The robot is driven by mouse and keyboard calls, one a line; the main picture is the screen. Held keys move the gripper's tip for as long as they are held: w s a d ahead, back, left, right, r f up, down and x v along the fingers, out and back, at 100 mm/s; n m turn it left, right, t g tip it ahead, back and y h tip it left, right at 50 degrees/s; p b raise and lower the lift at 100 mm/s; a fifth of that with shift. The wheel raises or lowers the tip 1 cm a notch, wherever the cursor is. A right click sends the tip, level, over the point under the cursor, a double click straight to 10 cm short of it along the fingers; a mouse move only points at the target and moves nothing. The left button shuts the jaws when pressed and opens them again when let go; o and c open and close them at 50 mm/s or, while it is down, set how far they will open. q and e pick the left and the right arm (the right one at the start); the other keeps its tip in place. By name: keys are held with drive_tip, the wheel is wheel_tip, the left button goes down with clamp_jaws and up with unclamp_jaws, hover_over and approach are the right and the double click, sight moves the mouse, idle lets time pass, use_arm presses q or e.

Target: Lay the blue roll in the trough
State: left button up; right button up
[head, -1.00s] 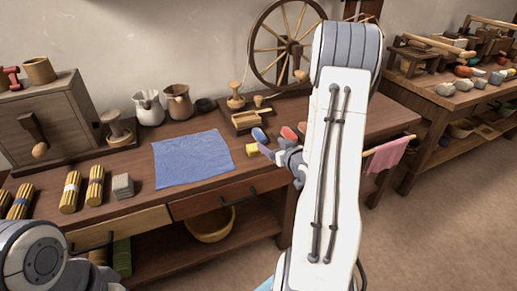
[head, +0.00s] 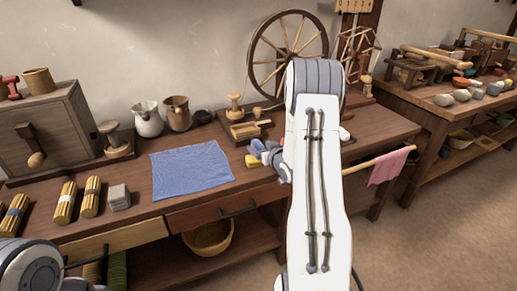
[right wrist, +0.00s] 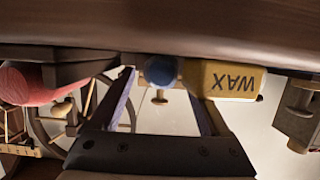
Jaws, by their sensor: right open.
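The blue roll (head: 256,146) lies on the bench beside the yellow wax block (head: 253,161). In the right wrist view the roll's rounded end (right wrist: 160,70) shows between my fingertips, with the block marked WAX (right wrist: 233,80) right beside it. My right gripper (right wrist: 160,82) is open, its fingers on either side of the roll and not closed on it. In the head view this gripper (head: 271,154) is partly hidden by my forearm. A shallow wooden tray (head: 246,131), which looks like the trough, stands just behind the roll. My left gripper is out of view.
A red roll (right wrist: 38,84) is at the left in the right wrist view. A spinning wheel (head: 288,48) stands behind the tray. A blue cloth (head: 190,170) lies flat to the left. A pink cloth (head: 388,166) hangs from a rail at right.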

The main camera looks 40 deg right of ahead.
clamp_jaws()
